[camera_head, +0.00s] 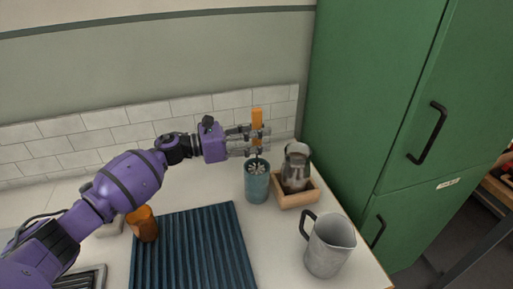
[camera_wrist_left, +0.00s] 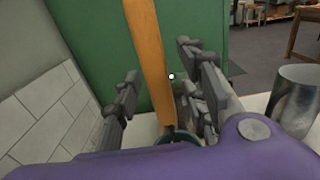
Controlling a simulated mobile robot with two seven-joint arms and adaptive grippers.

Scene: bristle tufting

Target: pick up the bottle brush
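The bottle brush has a flat orange handle (camera_head: 257,117) standing upright and a pale bristle head (camera_head: 257,164) at the mouth of a blue-green cup (camera_head: 257,186). My left gripper (camera_head: 256,140) reaches in from the left, above the cup, with its fingers around the handle. In the left wrist view the orange handle (camera_wrist_left: 150,60) runs between the open fingers (camera_wrist_left: 163,90), with gaps showing on both sides. My right gripper is not in view.
A metal pitcher (camera_head: 296,168) stands in a wooden tray (camera_head: 296,200) right of the cup. A grey jug (camera_head: 329,246) stands near the counter's right edge. A tall green cabinet (camera_head: 375,90) stands right.

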